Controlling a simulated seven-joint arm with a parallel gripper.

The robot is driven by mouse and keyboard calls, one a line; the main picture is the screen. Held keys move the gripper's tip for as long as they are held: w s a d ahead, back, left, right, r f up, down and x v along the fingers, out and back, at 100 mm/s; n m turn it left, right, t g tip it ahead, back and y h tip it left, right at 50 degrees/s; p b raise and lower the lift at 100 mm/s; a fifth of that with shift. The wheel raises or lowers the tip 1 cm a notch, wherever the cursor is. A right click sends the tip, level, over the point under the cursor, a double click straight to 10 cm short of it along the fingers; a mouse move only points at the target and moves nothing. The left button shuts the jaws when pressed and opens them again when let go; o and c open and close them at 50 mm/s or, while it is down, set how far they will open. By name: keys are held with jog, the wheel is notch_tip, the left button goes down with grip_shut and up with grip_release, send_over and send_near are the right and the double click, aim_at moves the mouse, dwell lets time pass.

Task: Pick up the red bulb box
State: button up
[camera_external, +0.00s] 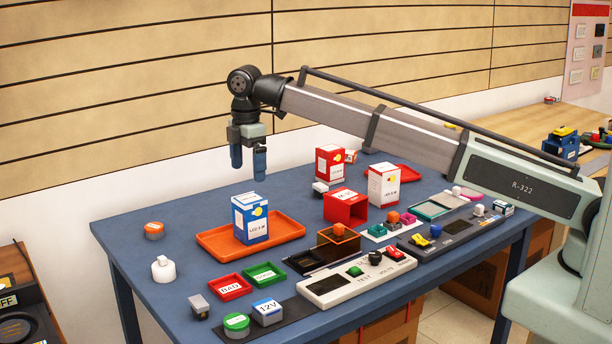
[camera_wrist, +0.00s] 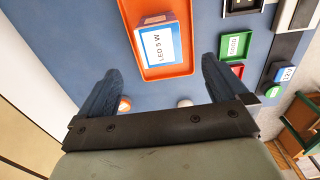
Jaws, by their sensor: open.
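The red bulb box (camera_external: 329,162) stands upright toward the back of the blue table, with a white label and a yellow bulb picture. It is not seen in the wrist view. My gripper (camera_external: 248,165) hangs open and empty above the table's back left part, to the left of the red bulb box in the external view. In the wrist view my gripper (camera_wrist: 160,70) has its fingers apart with nothing between them. A blue and white LED box (camera_external: 250,220) stands on an orange tray (camera_external: 285,229); the wrist view shows this box (camera_wrist: 162,46) beyond the fingertips.
A white and red bulb box (camera_external: 384,186) and an open red bin (camera_external: 346,207) stand near the red bulb box. A flat red tray (camera_external: 408,173) lies behind. Small trays, test panels and coloured parts crowd the front and right. The table's back left is clear.

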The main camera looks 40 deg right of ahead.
jog(key=w+d+m, duration=0.2)
jog(key=w+d, duration=0.4)
jog(key=d, duration=0.6)
jog(key=w+d+m, duration=0.2)
jog(key=w+d, duration=0.3)
jog(key=d, duration=0.6)
jog(key=n+y, duration=0.3)
jog(key=n, duration=0.1)
send_near(330, 148)
jog(key=x, duration=0.6)
jog(key=shift+s+a+f, duration=0.15)
jog(key=shift+s+f, duration=0.1)
jog(key=shift+f, duration=0.1)
jog(key=shift+w+x, duration=0.15)
jog(key=shift+x, duration=1.2)
jog(key=shift+w+x, duration=0.15)
jog(key=shift+x, duration=1.25)
jog(key=c, duration=1.1)
